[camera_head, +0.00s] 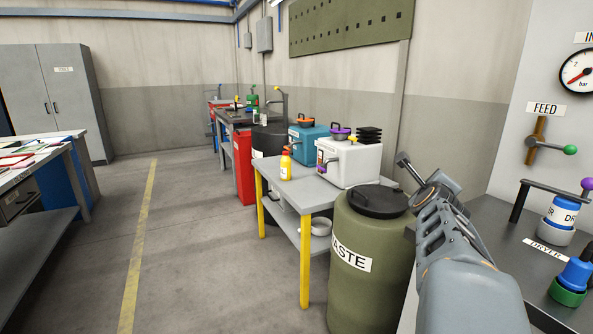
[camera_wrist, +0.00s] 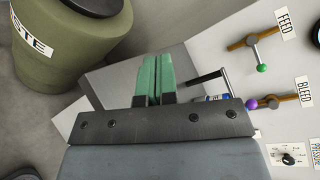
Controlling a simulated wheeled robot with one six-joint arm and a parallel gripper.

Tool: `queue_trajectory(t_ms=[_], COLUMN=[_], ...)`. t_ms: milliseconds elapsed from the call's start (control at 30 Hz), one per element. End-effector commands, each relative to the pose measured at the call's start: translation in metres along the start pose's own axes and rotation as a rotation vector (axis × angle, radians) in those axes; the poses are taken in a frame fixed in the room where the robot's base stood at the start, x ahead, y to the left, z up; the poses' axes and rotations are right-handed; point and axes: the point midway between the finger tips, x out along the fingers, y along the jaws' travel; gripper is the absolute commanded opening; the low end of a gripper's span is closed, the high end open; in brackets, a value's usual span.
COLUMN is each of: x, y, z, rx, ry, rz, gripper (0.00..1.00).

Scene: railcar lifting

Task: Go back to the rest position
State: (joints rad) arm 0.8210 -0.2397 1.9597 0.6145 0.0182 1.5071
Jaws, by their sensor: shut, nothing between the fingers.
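My gripper (camera_wrist: 158,80) shows in the wrist view with its two green fingers together and nothing between them. It is above the dark grey bench top, beside the panel with the FEED and BLEED levers. In the head view my arm reaches in from the bottom right, over the bench near the olive WASTE drum (camera_head: 370,255); the fingers are hidden there. The drum also shows at the top left of the wrist view (camera_wrist: 65,50).
The FEED lever (camera_head: 550,145), a DRYER canister (camera_head: 560,215) and a blue-green fitting (camera_head: 572,280) are close on the right. A grey table (camera_head: 300,195) with yellow legs holds a white machine (camera_head: 350,163) and a yellow bottle (camera_head: 286,165). The floor at left centre is clear.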

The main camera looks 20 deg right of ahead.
Motion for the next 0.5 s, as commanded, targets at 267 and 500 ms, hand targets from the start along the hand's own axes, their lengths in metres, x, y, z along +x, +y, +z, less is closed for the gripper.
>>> queue_trajectory(t_ms=[267,500], x=[-0.128,-0.243], y=[0.103,0.145], z=[0.139,0.145], rx=[-1.102,-1.871], ry=[-0.501,-1.03], rz=[0.548,0.735], gripper=[0.0,0.0])
